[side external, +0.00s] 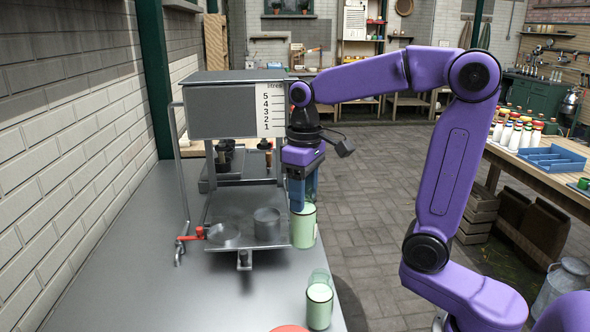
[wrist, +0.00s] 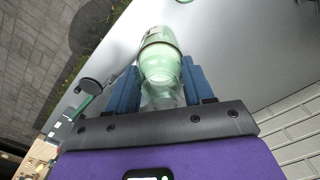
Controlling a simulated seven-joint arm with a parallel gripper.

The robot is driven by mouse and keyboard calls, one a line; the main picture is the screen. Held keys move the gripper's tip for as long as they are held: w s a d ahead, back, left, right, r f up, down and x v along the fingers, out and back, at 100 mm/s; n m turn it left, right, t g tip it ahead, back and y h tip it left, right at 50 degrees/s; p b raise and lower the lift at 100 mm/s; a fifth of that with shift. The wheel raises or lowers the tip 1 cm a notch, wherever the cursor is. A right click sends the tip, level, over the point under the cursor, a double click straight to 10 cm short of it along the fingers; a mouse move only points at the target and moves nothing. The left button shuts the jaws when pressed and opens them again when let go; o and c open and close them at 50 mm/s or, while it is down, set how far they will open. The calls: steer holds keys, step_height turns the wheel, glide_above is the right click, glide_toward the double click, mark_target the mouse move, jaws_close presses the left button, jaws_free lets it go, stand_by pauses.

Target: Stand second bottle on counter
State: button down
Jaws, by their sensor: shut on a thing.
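My gripper (side external: 304,200) points down with its blue fingers shut on a pale green glass bottle (side external: 303,228). The held bottle looks roughly upright beside the steel stand, near the right edge of the counter (side external: 190,292). I cannot tell whether its base touches the counter. In the wrist view the held bottle (wrist: 160,60) sits between the two blue fingers. Another pale green bottle (side external: 319,306) stands upright on the counter, nearer the camera and apart from the held one.
A steel tank with a litres scale (side external: 270,110) stands behind, with a platform holding metal cups (side external: 266,224). A red-handled tap (side external: 190,236) is at left. A red round thing (side external: 290,328) shows at the bottom edge. The counter's left front is clear.

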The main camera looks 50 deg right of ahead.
mark_target(303, 245)
step_height(303, 245, down, 12)
steer(key=shift+f, duration=0.1)
stand_by(0.6)
stand_by(0.8)
steer(key=shift+f, duration=0.7)
steer(key=shift+f, duration=0.6)
stand_by(0.5)
steer(key=shift+c, duration=1.8)
jaws_free()
